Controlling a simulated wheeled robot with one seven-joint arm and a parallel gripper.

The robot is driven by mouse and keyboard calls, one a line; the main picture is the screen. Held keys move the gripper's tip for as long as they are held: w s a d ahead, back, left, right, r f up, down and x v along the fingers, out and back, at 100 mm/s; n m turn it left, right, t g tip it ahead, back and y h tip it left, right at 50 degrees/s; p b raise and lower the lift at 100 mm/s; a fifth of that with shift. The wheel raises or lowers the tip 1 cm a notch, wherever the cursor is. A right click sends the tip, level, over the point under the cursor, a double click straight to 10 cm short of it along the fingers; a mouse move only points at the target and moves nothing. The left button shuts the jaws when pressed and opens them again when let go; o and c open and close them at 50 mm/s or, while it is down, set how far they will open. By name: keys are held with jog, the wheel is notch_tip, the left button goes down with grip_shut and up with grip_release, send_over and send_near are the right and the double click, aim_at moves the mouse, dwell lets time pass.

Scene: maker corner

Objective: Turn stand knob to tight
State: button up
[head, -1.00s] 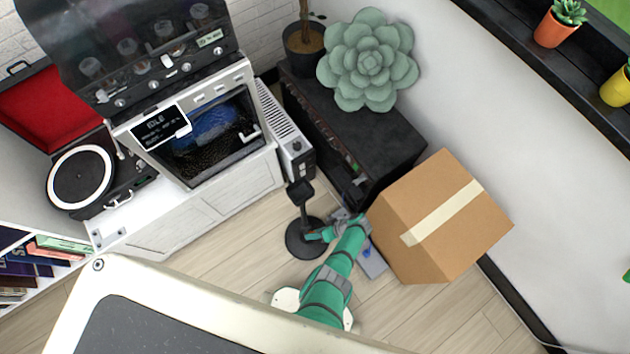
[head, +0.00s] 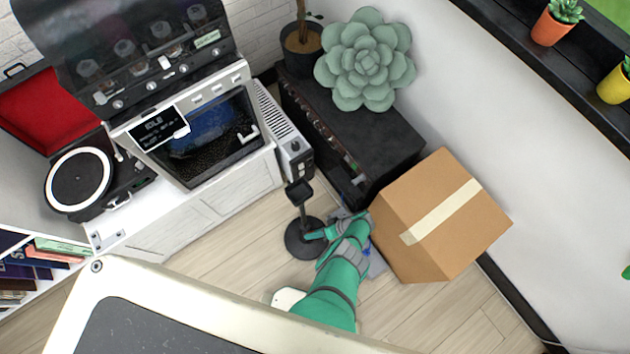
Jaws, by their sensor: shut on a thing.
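The black stand (head: 296,238) has a round base on the floor and a short post with a dark head (head: 299,191) on top. My gripper (head: 318,234) is at the right side of the stand, low by its post, at the end of my green arm. The jaws are small in the head view and partly hidden by my wrist. The knob itself is too small or hidden to make out, so its setting cannot be read.
A cardboard box (head: 425,248) stands close to the right of my wrist. A black amplifier-like cabinet (head: 385,150) and a white heater (head: 283,135) are behind the stand. A blue-grey thing on the floor (head: 378,264) lies between my arm and the box. Wooden floor (head: 225,255) is clear to the left.

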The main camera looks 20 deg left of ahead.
jog(key=shift+s, duration=0.15)
jog(key=o, duration=1)
jog(key=shift+o, duration=0.2)
jog(key=v, duration=1)
jog(key=shift+d+r, duration=0.25)
